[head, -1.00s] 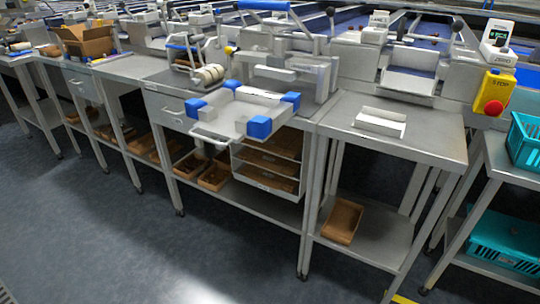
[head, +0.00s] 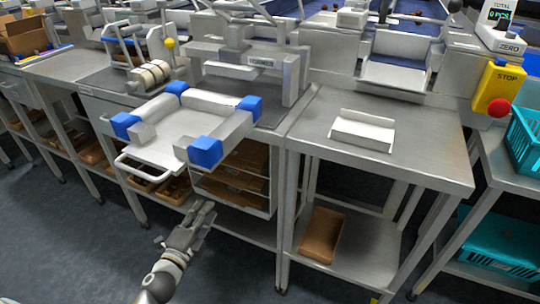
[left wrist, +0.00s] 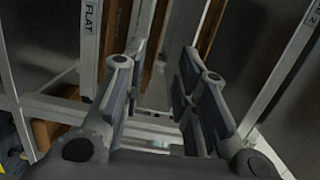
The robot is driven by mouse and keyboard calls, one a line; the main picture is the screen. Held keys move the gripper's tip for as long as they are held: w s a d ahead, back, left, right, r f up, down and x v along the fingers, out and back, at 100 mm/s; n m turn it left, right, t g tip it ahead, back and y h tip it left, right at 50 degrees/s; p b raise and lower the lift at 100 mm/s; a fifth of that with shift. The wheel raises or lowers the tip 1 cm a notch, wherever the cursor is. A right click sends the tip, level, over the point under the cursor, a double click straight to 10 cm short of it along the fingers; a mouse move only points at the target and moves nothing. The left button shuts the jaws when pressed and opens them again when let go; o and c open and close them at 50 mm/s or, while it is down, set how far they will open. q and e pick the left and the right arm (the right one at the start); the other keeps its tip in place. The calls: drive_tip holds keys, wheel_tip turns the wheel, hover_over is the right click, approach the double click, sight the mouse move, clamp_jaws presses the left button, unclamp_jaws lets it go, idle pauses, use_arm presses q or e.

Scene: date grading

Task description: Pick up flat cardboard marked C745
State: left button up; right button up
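Brown flat cardboard (head: 246,160) lies in a white shelf rack (head: 272,185) under the bench with the blue-cornered tray. I cannot read any C745 mark. My left gripper (head: 203,212) is in front of the rack's lower left part, below the tray. In the left wrist view the left gripper (left wrist: 163,58) is open, with nothing clearly held between its fingers. A white shelf edge labelled "FLAT" (left wrist: 90,25) and brown cardboard edges (left wrist: 110,42) show beyond the fingers there. My right gripper is out of view.
The blue-cornered tray (head: 160,148) juts out above my left gripper. Brown boxes (head: 174,190) stand on the low shelf to the left. A white open tray (head: 362,130) sits on the right table, with a brown box (head: 322,235) below. The front floor is clear.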

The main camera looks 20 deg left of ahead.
use_arm(q)
drive_tip(key=w+b, duration=0.1)
drive_tip(key=w, duration=1)
drive_tip(key=shift+w+d+m+h, duration=0.2)
drive_tip(key=shift+d+m+h, duration=0.1)
drive_tip(key=shift+d+m, duration=0.1)
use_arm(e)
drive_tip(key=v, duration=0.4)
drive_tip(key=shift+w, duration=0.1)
use_arm(q)
drive_tip(key=shift+f, duration=0.1)
drive_tip(key=shift+c, duration=0.2)
clamp_jaws()
